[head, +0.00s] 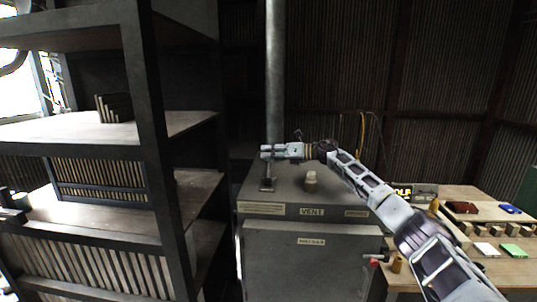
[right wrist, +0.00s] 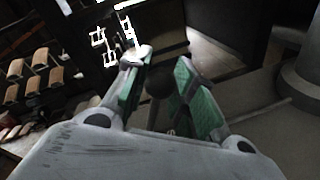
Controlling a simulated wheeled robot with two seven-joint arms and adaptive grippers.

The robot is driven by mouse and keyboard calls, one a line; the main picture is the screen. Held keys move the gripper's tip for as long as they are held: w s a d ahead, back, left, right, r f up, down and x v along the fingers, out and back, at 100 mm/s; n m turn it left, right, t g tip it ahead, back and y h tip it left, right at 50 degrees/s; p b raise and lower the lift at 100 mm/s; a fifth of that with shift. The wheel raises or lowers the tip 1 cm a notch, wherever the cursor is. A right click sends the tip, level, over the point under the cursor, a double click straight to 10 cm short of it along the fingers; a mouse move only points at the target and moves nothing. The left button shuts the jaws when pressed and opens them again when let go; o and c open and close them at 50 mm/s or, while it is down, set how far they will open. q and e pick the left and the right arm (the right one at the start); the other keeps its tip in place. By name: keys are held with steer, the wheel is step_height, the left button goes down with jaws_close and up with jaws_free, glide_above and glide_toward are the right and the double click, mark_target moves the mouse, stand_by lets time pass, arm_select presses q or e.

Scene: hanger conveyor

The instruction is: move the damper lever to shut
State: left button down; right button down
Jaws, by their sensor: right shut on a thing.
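The damper lever (head: 266,182) stands on top of the grey cabinet (head: 312,268), near its left end and in front of a vertical pipe. My right gripper (head: 268,152) is at the lever's top, reaching in from the right. In the right wrist view the green-padded fingers (right wrist: 158,90) are closed around the lever's dark round knob (right wrist: 160,82). A plate marked VENT (head: 312,211) is in the middle of the cabinet's upper front edge. My left gripper is not clearly seen.
The grey pipe (head: 275,75) rises just behind the lever. A small pale-topped knob (head: 311,181) stands on the cabinet right of the lever. A dark shelf rack (head: 150,150) fills the left. A wooden table (head: 480,200) with small items is at the right.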

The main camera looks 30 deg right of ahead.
steer(key=shift+f, duration=0.15)
steer(key=c, duration=1.1)
jaws_free()
steer(key=shift+c, duration=0.2)
steer(key=shift+r, duration=4.95)
